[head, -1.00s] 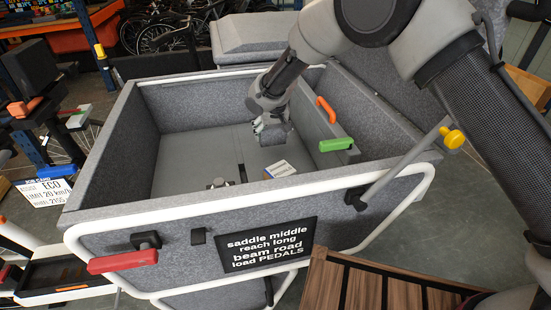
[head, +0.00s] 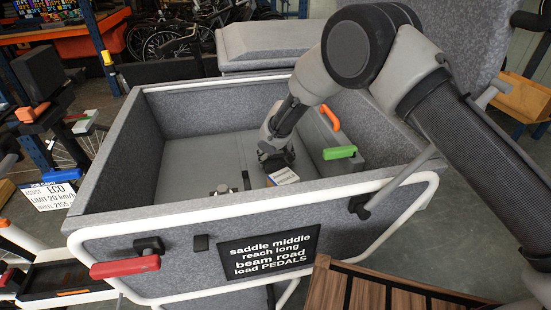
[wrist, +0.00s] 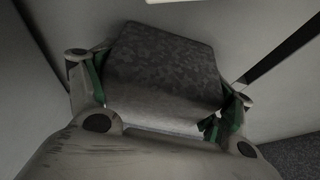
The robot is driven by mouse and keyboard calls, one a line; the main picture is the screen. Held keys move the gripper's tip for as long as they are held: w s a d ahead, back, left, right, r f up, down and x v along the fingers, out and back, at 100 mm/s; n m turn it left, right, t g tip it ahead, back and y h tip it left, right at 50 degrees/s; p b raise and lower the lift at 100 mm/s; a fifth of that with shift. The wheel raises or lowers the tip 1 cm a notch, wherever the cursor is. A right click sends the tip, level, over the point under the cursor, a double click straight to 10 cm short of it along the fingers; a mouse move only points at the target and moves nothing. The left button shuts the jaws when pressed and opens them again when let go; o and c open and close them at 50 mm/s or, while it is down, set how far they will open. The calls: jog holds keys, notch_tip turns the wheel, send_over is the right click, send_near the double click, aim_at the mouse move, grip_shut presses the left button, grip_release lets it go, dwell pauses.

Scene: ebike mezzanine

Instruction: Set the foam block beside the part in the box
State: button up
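The grey speckled foam block (wrist: 165,70) is between the two fingers of my gripper (wrist: 160,100) in the wrist view, with green finger pads at both its sides. In the head view my gripper (head: 276,158) reaches down inside the large grey felt-lined box (head: 255,203), low over its floor. A metallic part (head: 222,188) sits on the box floor left of my gripper, its lower portion hidden by the front wall. I cannot tell whether the block touches the floor.
A small white, blue and orange carton (head: 284,177) lies just in front of my gripper. A dark slot (head: 246,180) marks the floor. The left floor is clear.

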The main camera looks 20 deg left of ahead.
jog(key=o, duration=0.3)
jog(key=shift+r, duration=0.2)
jog(key=v, duration=1.2)
jog(key=shift+a, duration=0.1)
